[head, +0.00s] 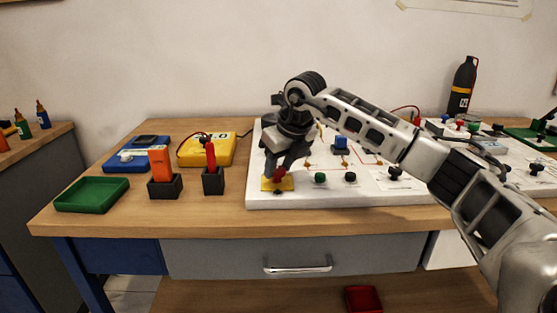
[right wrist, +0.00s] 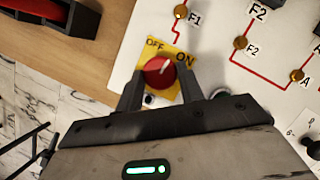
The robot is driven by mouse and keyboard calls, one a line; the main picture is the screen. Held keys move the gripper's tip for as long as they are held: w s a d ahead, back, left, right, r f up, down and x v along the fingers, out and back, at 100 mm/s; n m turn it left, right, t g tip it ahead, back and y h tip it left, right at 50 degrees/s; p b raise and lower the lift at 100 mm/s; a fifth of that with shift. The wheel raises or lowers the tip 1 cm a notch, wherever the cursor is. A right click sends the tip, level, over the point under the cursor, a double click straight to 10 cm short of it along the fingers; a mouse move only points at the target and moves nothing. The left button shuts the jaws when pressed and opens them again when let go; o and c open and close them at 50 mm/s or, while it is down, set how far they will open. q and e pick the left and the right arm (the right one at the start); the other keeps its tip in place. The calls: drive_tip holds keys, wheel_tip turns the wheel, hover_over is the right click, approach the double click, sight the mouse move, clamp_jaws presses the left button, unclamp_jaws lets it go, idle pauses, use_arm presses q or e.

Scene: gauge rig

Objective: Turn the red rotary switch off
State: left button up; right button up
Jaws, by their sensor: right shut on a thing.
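The red rotary switch (right wrist: 157,73) sits on a yellow plate (right wrist: 184,50) lettered OFF on the left and ON on the right. Its pale mark points up and right, towards ON. In the head view the red knob (head: 280,174) shows partly below my gripper, at the front left of the white board. My right gripper (head: 279,170) reaches down from above and is shut on the knob, one finger on each side. My left gripper is in neither view.
The white board (head: 300,199) carries a green knob (head: 320,178), black knobs and a blue part (head: 341,144). Left of it stand a red-handled probe (head: 210,155) and an orange piece (head: 159,163) in black holders, a yellow device (head: 222,152) and a green tray (head: 92,181).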

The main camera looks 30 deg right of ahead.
drive_tip(key=n+y+p, duration=0.1)
drive_tip(key=n, duration=0.1)
drive_tip(key=n+y+p, duration=0.1)
drive_tip(key=n+p, duration=0.1)
drive_tip(key=n, duration=0.1)
drive_tip(key=shift+d+r+n+g, duration=0.2)
drive_tip(key=shift+n+g, duration=0.1)
drive_tip(key=shift+g, duration=0.1)
drive_tip(key=n+y+p, duration=0.1)
drive_tip(key=n, duration=0.2)
drive_tip(key=shift+w+g+p, duration=0.15)
drive_tip(key=shift+g+p, duration=0.2)
drive_tip(key=shift+g, duration=0.05)
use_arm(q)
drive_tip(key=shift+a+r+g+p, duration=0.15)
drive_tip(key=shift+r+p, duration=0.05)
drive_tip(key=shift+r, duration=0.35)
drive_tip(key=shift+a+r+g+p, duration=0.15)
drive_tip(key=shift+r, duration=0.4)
use_arm(e)
drive_tip(key=shift+d+f+n, duration=0.1)
drive_tip(key=shift+n, duration=0.8)
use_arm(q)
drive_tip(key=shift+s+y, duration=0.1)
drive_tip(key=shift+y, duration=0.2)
use_arm(e)
drive_tip(key=shift+g+y, duration=0.3)
